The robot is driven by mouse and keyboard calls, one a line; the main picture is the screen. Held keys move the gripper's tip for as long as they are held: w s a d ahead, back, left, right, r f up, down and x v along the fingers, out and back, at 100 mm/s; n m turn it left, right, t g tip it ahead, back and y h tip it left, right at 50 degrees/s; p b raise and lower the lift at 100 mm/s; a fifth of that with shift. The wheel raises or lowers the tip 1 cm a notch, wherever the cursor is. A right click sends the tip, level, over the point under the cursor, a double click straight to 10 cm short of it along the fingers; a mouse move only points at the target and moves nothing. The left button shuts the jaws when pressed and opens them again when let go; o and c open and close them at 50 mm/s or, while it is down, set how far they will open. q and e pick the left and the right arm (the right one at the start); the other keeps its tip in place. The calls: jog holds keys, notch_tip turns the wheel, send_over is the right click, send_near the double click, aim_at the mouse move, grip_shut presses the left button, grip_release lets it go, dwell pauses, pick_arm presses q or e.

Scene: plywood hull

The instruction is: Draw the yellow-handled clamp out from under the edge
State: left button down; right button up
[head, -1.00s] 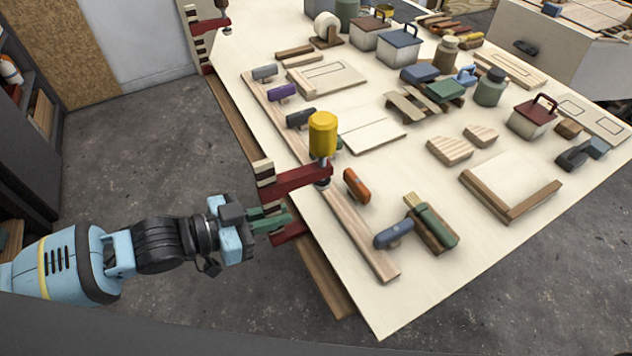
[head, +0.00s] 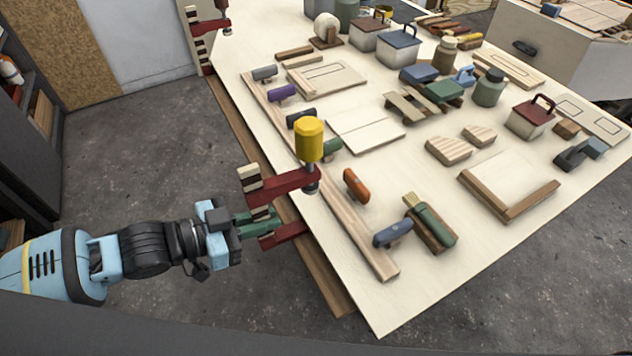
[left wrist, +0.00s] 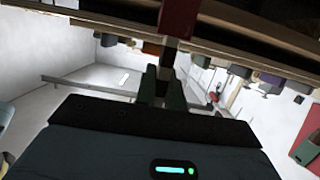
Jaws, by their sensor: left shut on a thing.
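The yellow-handled clamp (head: 284,185) is at the left edge of the plywood table (head: 345,295) in the head view. Its yellow handle (head: 309,140) stands upright above the table edge, and its red upper jaw reaches over the top. The lower red jaw shows beside the edge, lower down. My left gripper (head: 258,222), with green fingers, is shut on the clamp's bar from the outer side. In the left wrist view the fingers (left wrist: 163,88) close on a dark bar below a red part. My right gripper is not in view.
A wooden strip with several coloured-handled tools, including an orange one (head: 356,186) and a blue one (head: 393,233), lies just inside the edge. Another red clamp (head: 205,30) sits at the far left corner. Open floor (head: 150,170) lies left of the table.

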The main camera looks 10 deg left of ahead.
pick_arm(q)
jog(key=shift+f+v, duration=0.15)
jog(key=shift+v, duration=0.85)
jog(key=shift+f+v, duration=0.2)
jog(key=shift+v, duration=0.8)
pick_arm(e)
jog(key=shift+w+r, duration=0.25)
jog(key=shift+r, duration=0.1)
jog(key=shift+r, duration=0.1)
